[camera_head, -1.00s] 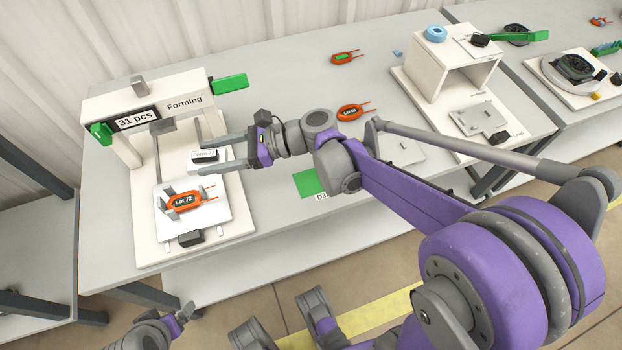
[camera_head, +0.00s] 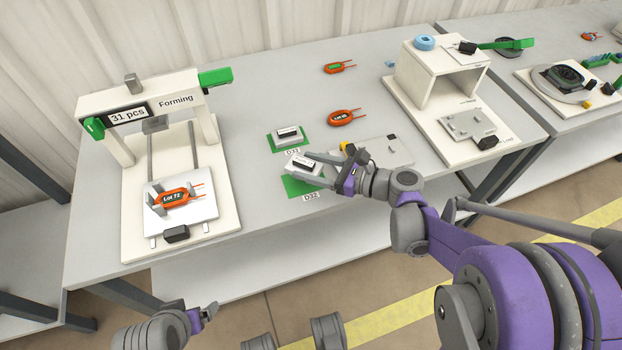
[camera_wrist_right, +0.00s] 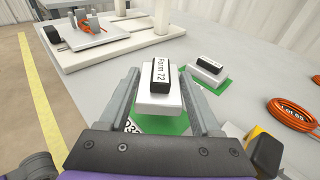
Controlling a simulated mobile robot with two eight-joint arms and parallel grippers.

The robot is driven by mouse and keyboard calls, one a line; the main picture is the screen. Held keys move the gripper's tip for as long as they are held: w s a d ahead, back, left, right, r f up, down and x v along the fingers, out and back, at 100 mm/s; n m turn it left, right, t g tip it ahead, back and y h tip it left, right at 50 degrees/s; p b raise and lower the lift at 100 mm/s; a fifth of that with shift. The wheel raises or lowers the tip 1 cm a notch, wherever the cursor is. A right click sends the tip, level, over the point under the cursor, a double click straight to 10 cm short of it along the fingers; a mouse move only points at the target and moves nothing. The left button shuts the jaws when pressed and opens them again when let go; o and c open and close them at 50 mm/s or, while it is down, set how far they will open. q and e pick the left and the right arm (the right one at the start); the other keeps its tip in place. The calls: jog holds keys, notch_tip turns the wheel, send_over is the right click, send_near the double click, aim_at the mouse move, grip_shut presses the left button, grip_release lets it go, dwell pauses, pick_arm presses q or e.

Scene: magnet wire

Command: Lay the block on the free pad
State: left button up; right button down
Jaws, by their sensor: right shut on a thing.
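The block (camera_head: 305,168), white with a black top labelled "Form 72", is between the fingers of my right gripper (camera_head: 310,167), which is shut on it. The block also shows in the right wrist view (camera_wrist_right: 160,95). It is over the green pad D32 (camera_head: 299,188), covering its back part; I cannot tell whether it touches the pad. The other green pad D31 (camera_head: 275,143) carries a similar block (camera_head: 288,134). My left gripper (camera_head: 206,314) is low at the bottom left, away from the table; its jaws are too small to read.
The Forming press (camera_head: 150,110) stands at the left with the orange Lot 72 coil (camera_head: 174,197) on its plate. A grey plate (camera_head: 388,152) and white stand (camera_head: 440,70) are to the right.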

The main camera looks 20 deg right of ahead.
jog(key=shift+s+f+b, duration=0.1)
jog(key=shift+f+b, duration=0.6)
jog(key=shift+f, duration=1.35)
jog(key=shift+f, duration=0.25)
jog(key=shift+c, duration=0.4)
grip_release()
jog(key=shift+r, duration=0.2)
jog(key=shift+s+d+r, duration=0.1)
jog(key=shift+d+r, duration=0.05)
jog(key=p+v, duration=0.2)
jog(key=v, duration=0.9)
jog(key=shift+s+d, duration=0.2)
jog(key=shift+s, duration=0.05)
